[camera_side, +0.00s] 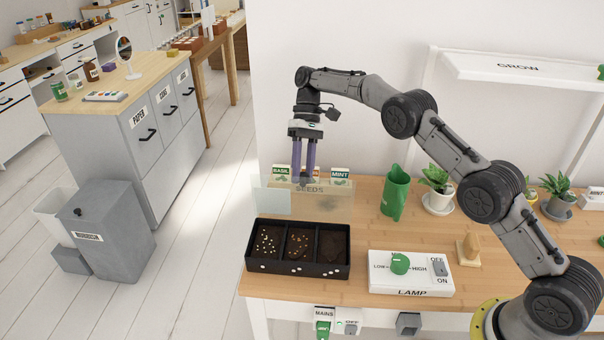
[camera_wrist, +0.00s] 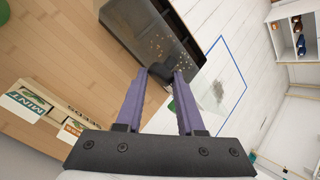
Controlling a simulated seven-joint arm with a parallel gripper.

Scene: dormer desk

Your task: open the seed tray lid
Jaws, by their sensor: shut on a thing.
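The seed tray (camera_side: 298,277) is a black box with three soil-filled compartments, open toward the side camera, near the table's front left. Pale seeds dot the left and middle compartments. Its clear lid (camera_side: 335,207) stands raised steeply along the tray's back, in front of the seed packets. My gripper (camera_side: 305,182) points down above the back of the tray, its purple fingers shut on the lid's dark knob (camera_wrist: 160,72). The wrist view shows the knob between the fingertips and part of the tray (camera_wrist: 135,27) beyond; the lid's outline is hard to make out there.
Seed packets for basil (camera_side: 281,174) and mint (camera_side: 340,176) stand in a SEEDS holder behind the lid. A green watering can (camera_side: 395,192) and a potted plant (camera_side: 438,190) stand to the right. A white lamp control box (camera_side: 411,273) lies right of the tray.

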